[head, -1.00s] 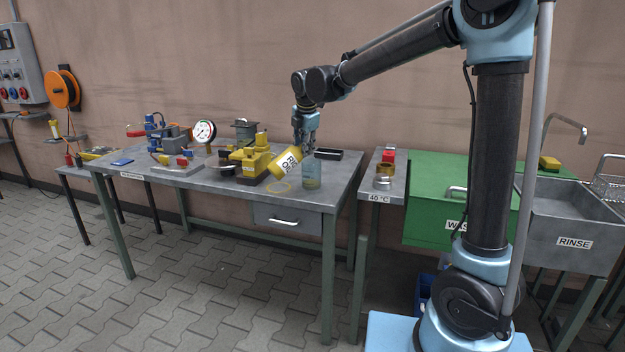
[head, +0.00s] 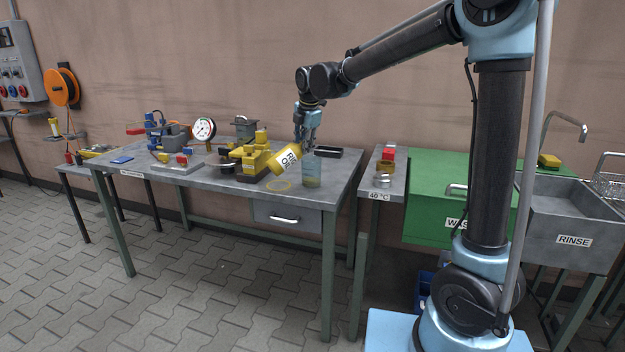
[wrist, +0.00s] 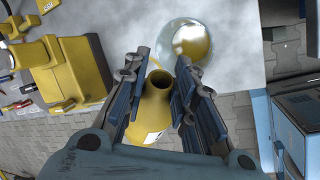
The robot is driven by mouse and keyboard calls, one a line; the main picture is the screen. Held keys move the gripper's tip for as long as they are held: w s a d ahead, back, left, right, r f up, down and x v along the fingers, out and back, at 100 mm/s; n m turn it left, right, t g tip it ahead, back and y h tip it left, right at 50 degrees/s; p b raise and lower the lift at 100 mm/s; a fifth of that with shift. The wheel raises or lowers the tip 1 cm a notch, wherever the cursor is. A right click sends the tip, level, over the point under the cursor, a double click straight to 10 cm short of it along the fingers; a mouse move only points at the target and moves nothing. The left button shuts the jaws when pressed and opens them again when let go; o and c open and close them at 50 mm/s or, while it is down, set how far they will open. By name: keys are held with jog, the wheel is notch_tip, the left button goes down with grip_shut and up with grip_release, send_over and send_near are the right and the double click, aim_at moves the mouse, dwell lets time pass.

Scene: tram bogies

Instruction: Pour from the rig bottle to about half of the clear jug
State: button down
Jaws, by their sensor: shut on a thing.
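The clear jug (head: 312,172) stands upright on the bench just right of the bottle. Yellowish liquid shows in its lower part. In the wrist view the jug (wrist: 167,35) shows amber liquid inside, just beyond the bottle's mouth. No stream is clearly visible.
A yellow ring (head: 279,185) lies on the grey bench (head: 225,190) in front of the bottle. A yellow machine (head: 250,158) stands close left. A black tray (head: 328,153) lies behind the jug. A side bench with small cups (head: 383,180) and a green wash tub (head: 430,215) are right.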

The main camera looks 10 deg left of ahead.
jog(key=shift+w+d+f+g+y, duration=0.1)
jog(key=shift+f+g+y, duration=0.5)
dwell(2.3)
jog(key=shift+w+d+r+m+g+y, duration=0.15)
jog(key=shift+w+d+r+g+y, duration=0.05)
jog(key=shift+r+g+y, duration=0.2)
jog(key=shift+w+d+r+m+g+y, duration=0.2)
jog(key=shift+r+g+y, duration=0.1)
jog(key=shift+r+y, duration=0.1)
dwell(2.5)
